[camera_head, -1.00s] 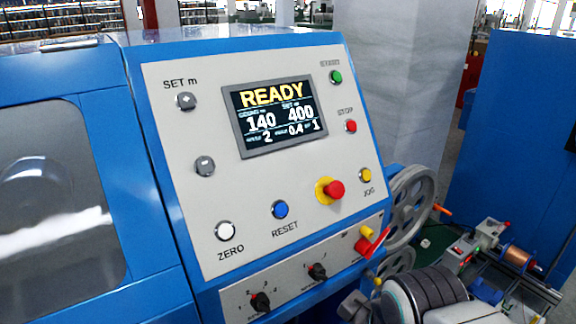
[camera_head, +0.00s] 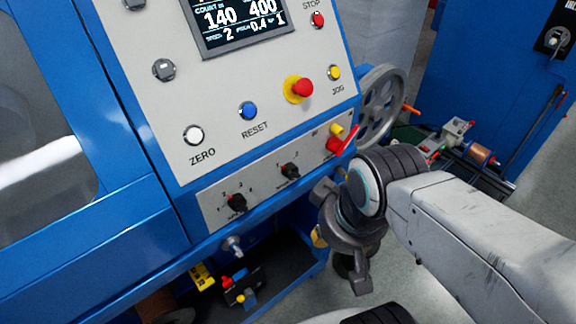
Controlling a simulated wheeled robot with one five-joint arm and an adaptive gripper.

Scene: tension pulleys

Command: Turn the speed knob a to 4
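The speed knob a appears to be the left black knob (camera_head: 237,203) on the lower strip of the sloped control panel. Small scale numbers stand around it, and its red mark sits at the upper left, apparently near 2. The screen (camera_head: 240,20) shows the small value 2 at its lower left. My gripper (camera_head: 343,240) is dark grey and hangs to the right of and below the knob strip, clear of both knobs.
A second black knob (camera_head: 290,171) lies to the right on the same strip, then a red lever (camera_head: 343,142). Above are white (camera_head: 194,135), blue (camera_head: 248,111) and yellow (camera_head: 334,73) buttons and a red emergency stop (camera_head: 302,88). A grey wheel (camera_head: 382,108) stands right of the panel.

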